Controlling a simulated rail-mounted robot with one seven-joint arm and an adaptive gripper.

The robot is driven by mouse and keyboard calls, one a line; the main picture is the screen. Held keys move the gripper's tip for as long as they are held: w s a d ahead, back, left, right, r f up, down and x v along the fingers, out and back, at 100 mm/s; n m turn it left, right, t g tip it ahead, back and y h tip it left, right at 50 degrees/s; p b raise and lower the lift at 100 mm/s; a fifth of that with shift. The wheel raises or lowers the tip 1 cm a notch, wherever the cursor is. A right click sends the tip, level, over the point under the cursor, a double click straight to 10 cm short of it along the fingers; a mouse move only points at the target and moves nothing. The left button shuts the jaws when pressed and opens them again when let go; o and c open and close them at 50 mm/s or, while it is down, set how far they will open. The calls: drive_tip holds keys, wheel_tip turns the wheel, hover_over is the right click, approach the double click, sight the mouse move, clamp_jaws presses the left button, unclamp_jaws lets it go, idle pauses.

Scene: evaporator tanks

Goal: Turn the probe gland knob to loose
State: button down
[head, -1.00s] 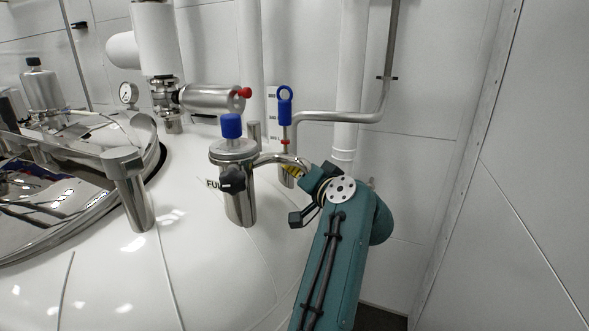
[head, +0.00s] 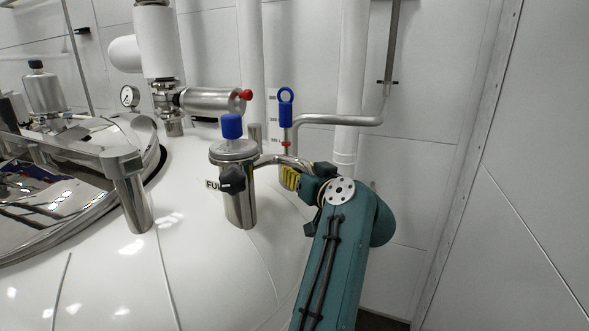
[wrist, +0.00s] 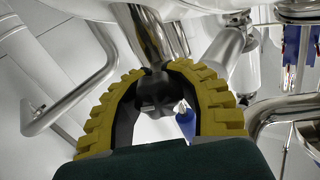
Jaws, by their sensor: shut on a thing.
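The black lobed knob (wrist: 156,92) sits between my yellow-ribbed fingers in the wrist view, in front of a steel sleeve (wrist: 146,32). My gripper (wrist: 160,78) is shut on this knob, with a finger on each side. In the head view my gripper (head: 284,174) is low by the probe gland, right of the steel pot, and the held knob is hidden there. The probe's blue ring handle (head: 286,108) stands upright above the gland, with a red band (head: 286,144) below it.
The steel pot (head: 238,202) with a blue cap (head: 231,126) and its own black knob (head: 232,178) stands close left of my gripper. A bent steel pipe (head: 340,121) runs behind. The white tank top (head: 215,275) is clear in front.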

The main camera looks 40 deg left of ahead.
drive_tip(key=shift+d+r, duration=0.2)
drive_tip(key=shift+r, duration=0.4)
drive_tip(key=c, duration=0.9)
unclamp_jaws()
drive_tip(key=shift+w+d+f, duration=0.1)
drive_tip(key=shift+f, duration=0.1)
drive_tip(key=o, duration=0.3)
drive_tip(key=shift+f, duration=0.25)
drive_tip(key=v, duration=1.1)
drive_tip(key=shift+s+d, duration=0.3)
drive_tip(key=shift+d, duration=0.05)
